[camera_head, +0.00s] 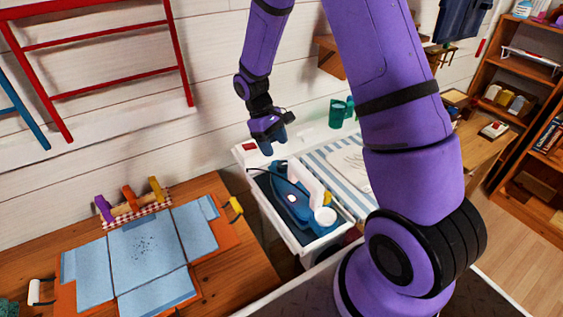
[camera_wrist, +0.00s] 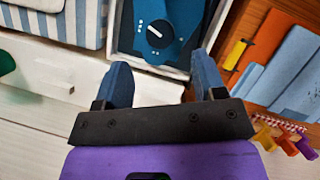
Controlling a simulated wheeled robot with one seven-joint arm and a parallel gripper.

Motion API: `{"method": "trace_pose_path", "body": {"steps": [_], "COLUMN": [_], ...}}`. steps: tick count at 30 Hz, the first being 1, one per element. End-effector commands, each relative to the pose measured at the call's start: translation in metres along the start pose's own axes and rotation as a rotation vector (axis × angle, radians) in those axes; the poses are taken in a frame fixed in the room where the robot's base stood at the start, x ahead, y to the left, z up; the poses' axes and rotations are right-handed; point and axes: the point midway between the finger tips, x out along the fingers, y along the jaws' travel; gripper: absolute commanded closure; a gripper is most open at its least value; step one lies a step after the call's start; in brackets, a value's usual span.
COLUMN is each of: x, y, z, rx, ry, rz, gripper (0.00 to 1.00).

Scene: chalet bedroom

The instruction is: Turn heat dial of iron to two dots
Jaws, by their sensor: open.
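The blue iron (camera_head: 282,188) lies in a white-rimmed tray with a dark blue floor, below my gripper (camera_head: 275,138) in the head view. In the wrist view the iron (camera_wrist: 185,15) is at the top. Its round dark dial (camera_wrist: 157,35) has a white pointer bar, tilted in the picture, with small white dot marks around it. I cannot surely tell which mark the pointer meets. My gripper's two blue fingers (camera_wrist: 160,62) are spread apart and empty. The dial shows beyond the gap between them, apart from both fingertips.
The tray's white rim (camera_head: 283,238) surrounds the iron. A striped cloth (camera_head: 325,168) lies right of it, with green cups (camera_head: 338,112) behind. Left is a wooden table with a blue-covered board (camera_head: 145,245) and colored-handled tools (camera_head: 130,198). A red rack (camera_head: 110,82) is on the wall.

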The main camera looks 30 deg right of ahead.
Motion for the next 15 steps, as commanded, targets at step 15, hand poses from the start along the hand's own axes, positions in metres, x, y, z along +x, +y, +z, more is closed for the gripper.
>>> {"method": "trace_pose_path", "body": {"steps": [15], "x": [0.065], "y": [0.000], "z": [0.000], "rx": [0.003], "ry": [0.000], "rz": [-0.002], "gripper": [0.36]}}
